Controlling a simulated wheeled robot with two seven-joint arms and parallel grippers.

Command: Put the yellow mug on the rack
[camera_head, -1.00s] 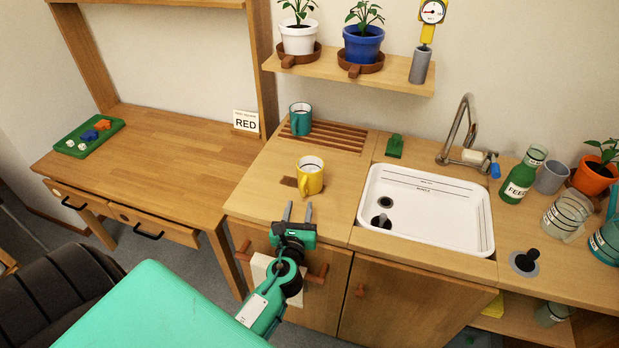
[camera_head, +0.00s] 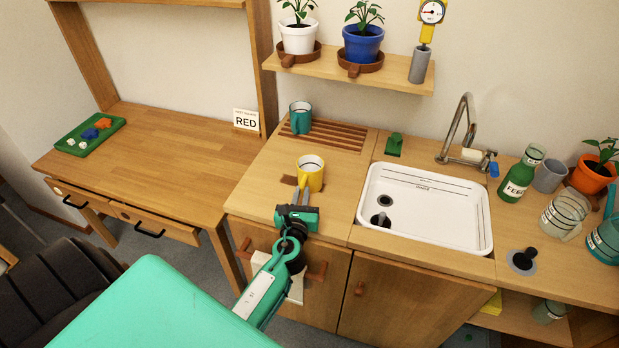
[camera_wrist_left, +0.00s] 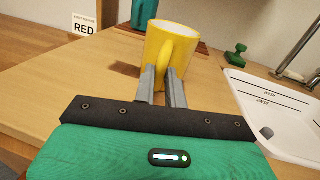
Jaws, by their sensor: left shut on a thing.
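The yellow mug (camera_head: 311,174) stands upright on the wooden counter left of the sink; it also shows in the left wrist view (camera_wrist_left: 185,48). Its handle faces my left gripper (camera_head: 300,194). In the left wrist view the two grey fingers (camera_wrist_left: 161,86) are on either side of the handle, shut on it. The rack (camera_head: 335,136) is a set of wooden slats at the back of the counter, behind the mug. A teal mug (camera_head: 300,119) stands at the rack's left end. My right gripper is not in view.
The white sink (camera_head: 428,211) lies right of the mug, with a tap (camera_head: 461,130) behind it. A green object (camera_head: 394,145) sits between rack and sink. A shelf (camera_head: 397,83) with potted plants hangs above the rack. The rack's middle and right are clear.

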